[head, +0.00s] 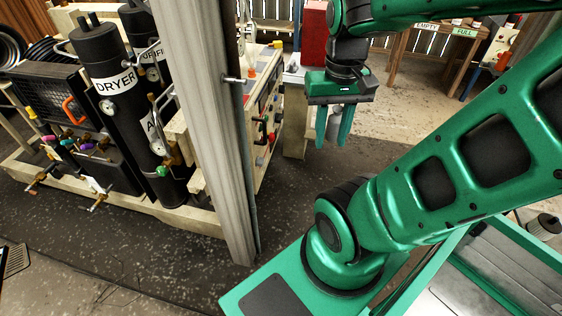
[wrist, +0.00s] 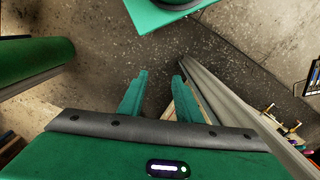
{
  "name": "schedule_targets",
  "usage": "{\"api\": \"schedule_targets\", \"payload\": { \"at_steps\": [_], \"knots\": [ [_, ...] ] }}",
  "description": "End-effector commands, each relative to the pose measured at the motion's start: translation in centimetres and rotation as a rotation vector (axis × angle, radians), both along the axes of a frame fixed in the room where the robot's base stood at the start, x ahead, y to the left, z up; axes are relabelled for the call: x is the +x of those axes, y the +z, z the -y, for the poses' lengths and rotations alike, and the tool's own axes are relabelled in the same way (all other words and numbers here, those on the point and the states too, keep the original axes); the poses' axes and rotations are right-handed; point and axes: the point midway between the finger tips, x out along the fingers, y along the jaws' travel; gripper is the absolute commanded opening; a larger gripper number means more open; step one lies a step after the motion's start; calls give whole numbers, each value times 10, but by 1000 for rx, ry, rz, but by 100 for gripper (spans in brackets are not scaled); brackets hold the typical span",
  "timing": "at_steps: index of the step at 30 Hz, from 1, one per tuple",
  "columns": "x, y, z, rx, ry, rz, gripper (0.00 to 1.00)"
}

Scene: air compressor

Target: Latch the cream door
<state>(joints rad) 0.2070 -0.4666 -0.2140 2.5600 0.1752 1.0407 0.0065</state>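My gripper (head: 334,124) hangs with its fingers pointing down, right of the cream cabinet (head: 262,118) with gauges and coloured knobs. In the wrist view the two green fingers (wrist: 162,95) stand apart with nothing between them, over dark floor. The cream cabinet face stands behind a grey post (head: 205,110) and is partly hidden by it. I cannot tell which cream panel is the door, and its latch is not clearly visible. A small metal rod (head: 240,80) sticks out at the post's right edge.
Black cylinders, one marked DRYER (head: 112,85), stand on a cream frame at left. A red box (head: 314,30) is behind my gripper. A wooden table (head: 440,32) with EMPTY and FULL signs stands at the back. Dark floor (head: 160,255) is clear in front.

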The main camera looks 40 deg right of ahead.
Motion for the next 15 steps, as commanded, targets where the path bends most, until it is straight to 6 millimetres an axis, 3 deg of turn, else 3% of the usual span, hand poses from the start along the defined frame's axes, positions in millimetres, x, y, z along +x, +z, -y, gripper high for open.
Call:
{"api": "schedule_targets", "payload": {
  "at_steps": [9,11,12,15],
  "knots": [
    [0,0,0,0,0,0,31],
    [0,0,0,0,0,0,46],
    [-9,4,0,0,-1,9,53],
    [-5,4,2,1,-16,4,53]
  ]
}}
